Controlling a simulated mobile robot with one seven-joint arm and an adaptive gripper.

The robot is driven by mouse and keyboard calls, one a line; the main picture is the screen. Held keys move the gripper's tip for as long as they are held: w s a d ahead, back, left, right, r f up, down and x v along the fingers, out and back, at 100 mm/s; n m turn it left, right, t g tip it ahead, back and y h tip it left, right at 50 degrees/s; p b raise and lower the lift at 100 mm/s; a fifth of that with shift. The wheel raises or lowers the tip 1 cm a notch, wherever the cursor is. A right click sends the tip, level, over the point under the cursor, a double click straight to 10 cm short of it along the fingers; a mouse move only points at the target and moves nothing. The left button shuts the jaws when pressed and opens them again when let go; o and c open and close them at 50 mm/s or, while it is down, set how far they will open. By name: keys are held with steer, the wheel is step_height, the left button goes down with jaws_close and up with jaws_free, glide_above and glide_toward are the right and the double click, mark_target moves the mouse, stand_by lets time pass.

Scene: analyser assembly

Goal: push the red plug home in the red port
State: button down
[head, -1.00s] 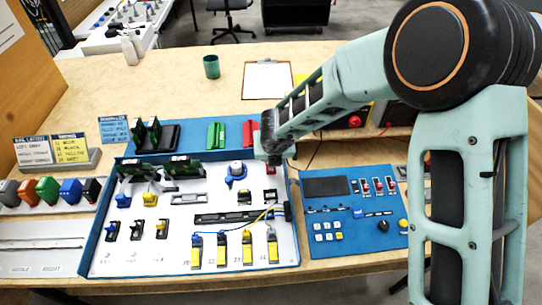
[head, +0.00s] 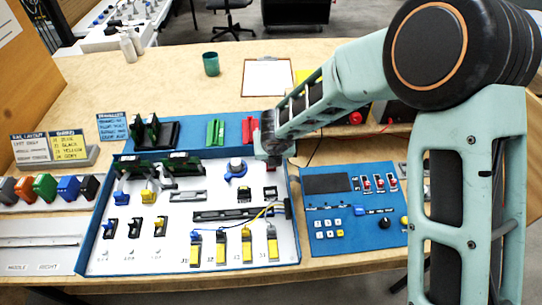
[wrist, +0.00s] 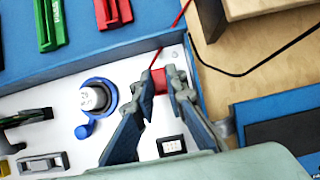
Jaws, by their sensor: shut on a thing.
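My gripper (head: 270,155) is over the right rear part of the white panel (head: 130,245), close to its blue rear wall. In the wrist view, its two fingers (wrist: 160,84) are closed on the red plug (wrist: 160,79), a small red block with a red lead rising from it. The fingers cover most of the plug's sides. No red port can be made out apart from the plug; whether the plug sits in a port or is held above the panel cannot be told.
A small black socket (wrist: 171,145) is beside the fingers. A round white-and-blue part (wrist: 95,97) stands to their left. Red (wrist: 112,12) and green (wrist: 50,22) rails lie behind the panel wall. A blue control box (head: 350,240) stands to the right.

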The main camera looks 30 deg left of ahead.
steer(key=shift+f+b, duration=0.4)
steer(key=shift+f, duration=0.05)
stand_by(0.5)
steer(key=c, duration=1.9)
jaws_free()
steer(key=shift+o, duration=0.8)
steer(key=shift+o, duration=1)
steer(key=shift+r, duration=0.15)
step_height(320, 180, up, 7)
steer(key=p, duration=0.7)
